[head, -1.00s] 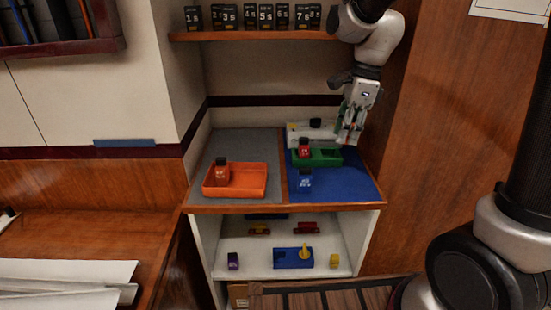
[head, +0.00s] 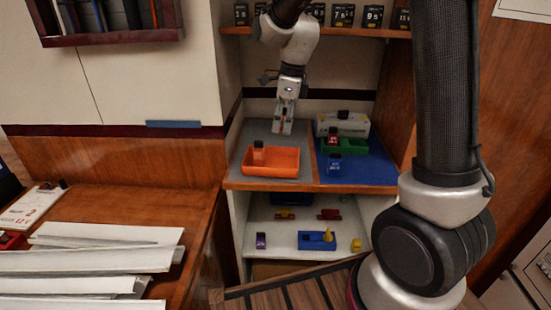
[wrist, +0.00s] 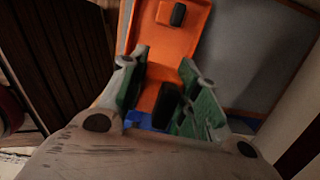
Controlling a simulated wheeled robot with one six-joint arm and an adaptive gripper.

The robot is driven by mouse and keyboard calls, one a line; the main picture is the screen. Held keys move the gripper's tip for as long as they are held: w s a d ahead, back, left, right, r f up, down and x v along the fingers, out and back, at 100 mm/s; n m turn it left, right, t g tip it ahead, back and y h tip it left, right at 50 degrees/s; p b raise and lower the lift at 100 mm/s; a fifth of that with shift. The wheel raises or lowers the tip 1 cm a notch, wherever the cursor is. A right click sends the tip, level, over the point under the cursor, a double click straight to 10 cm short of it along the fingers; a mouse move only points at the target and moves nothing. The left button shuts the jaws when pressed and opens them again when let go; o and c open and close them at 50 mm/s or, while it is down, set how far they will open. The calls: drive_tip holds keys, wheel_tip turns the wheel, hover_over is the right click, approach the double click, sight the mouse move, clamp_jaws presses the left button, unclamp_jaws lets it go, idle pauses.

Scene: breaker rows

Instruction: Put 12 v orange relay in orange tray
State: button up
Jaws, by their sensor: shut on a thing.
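The orange tray (head: 285,173) sits on the grey mat on the left of the upper shelf. An orange relay with a black top (head: 258,154) stands in its left part. My gripper (head: 282,130) points down just above and behind the tray. In the wrist view, my gripper (wrist: 164,62) has its green-sided fingers around a small thing with a black top (wrist: 167,104), with the tray (wrist: 176,48) below. The held thing's body colour and label cannot be made out. Another black top (wrist: 178,14) shows inside the tray, at the far end.
On the blue mat (head: 375,175) at right are a red relay (head: 333,137) by a green tray (head: 352,147), a blue relay (head: 334,162) and a white box (head: 355,126). A lower shelf holds a blue tray (head: 316,241) and small coloured parts. A wooden divider splits the mats.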

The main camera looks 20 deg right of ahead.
sight(281, 165)
wheel_tip(281, 165, down, 11)
drive_tip(key=shift+d+f, duration=0.1)
drive_tip(key=shift+f, duration=0.1)
idle(0.3)
drive_tip(key=o, duration=1)
drive_tip(key=shift+f, duration=0.1)
drive_tip(key=r, duration=0.3)
drive_tip(key=d+r, duration=0.1)
drive_tip(key=r, duration=0.7)
drive_tip(key=shift+s+d+r, duration=0.15)
drive_tip(key=shift+s+d, duration=0.1)
drive_tip(key=shift+s, duration=0.05)
drive_tip(key=shift+s+d+r, duration=0.1)
drive_tip(key=shift+d+r, duration=0.05)
drive_tip(key=shift+r, duration=0.4)
drive_tip(key=s+d+r+n+t, duration=0.2)
drive_tip(key=s+d+r+n, duration=0.6)
drive_tip(key=s, duration=0.3)
drive_tip(key=s+d+n, duration=0.1)
drive_tip(key=s+n, duration=0.3)
drive_tip(key=s, duration=0.1)
drive_tip(key=s+d+n+t+h, duration=0.1)
drive_tip(key=s+d+n, duration=0.1)
drive_tip(key=s+n, duration=0.3)
drive_tip(key=s+d+r+n, duration=0.1)
drive_tip(key=s+n, duration=0.4)
drive_tip(key=shift+d+r+t+h, duration=0.1)
drive_tip(key=shift+d+t+h, duration=0.2)
drive_tip(key=shift+d, duration=0.05)
